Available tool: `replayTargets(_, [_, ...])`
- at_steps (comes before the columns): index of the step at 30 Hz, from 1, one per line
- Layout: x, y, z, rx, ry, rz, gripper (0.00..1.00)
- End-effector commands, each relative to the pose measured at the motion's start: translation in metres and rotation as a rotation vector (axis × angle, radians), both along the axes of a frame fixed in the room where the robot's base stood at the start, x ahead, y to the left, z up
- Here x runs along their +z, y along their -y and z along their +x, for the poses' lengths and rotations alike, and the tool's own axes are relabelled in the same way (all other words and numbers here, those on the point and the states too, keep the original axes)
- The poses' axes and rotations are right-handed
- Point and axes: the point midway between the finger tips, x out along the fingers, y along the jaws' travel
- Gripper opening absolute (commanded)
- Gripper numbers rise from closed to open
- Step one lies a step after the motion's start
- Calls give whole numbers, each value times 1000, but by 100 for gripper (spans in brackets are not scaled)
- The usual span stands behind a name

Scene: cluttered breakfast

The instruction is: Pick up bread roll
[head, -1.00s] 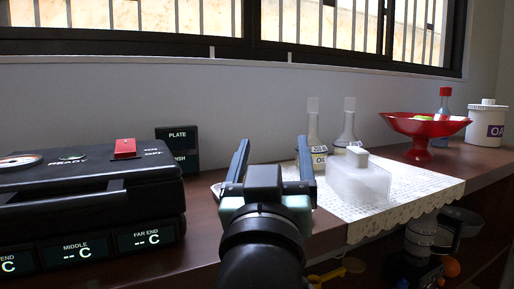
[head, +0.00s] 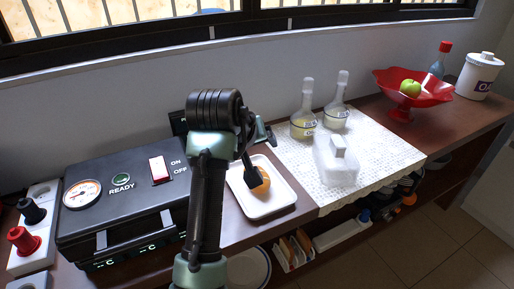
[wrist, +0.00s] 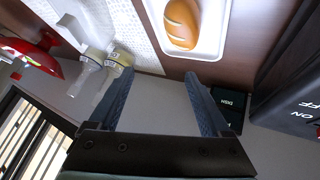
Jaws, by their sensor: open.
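The bread roll (head: 263,183) is golden brown and lies on a white square tray (head: 284,205) on the counter. My gripper (head: 261,156) is above the tray, and one dark finger hides part of the roll in the head view. In the wrist view the roll (wrist: 182,22) lies on the tray (wrist: 222,12) at the top, beyond the fingertips. My gripper (wrist: 158,75) is open there, with nothing between its fingers.
A black appliance (head: 125,195) stands left of the tray. Two bottles (head: 303,122) and a clear container (head: 336,160) stand on a white cloth (head: 385,155) to the right. A red bowl (head: 425,88) with a green apple is farther right. The wall is close behind.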

Motion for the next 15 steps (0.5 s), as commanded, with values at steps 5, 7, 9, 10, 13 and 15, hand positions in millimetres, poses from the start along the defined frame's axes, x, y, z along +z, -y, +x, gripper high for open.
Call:
replayTargets(5, [26, -18, -15, 28, -199, -14, 82])
replayTargets(7, [28, -22, -21, 36, -258, -20, 82])
replayTargets(9, [29, -26, -27, 43, -303, -23, 82])
replayTargets(10, [29, -27, -28, 46, -317, -24, 82])
replayTargets(13, [27, -30, -32, 49, -348, -26, 82])
replayTargets(15, [20, -29, -31, 50, -357, -27, 82])
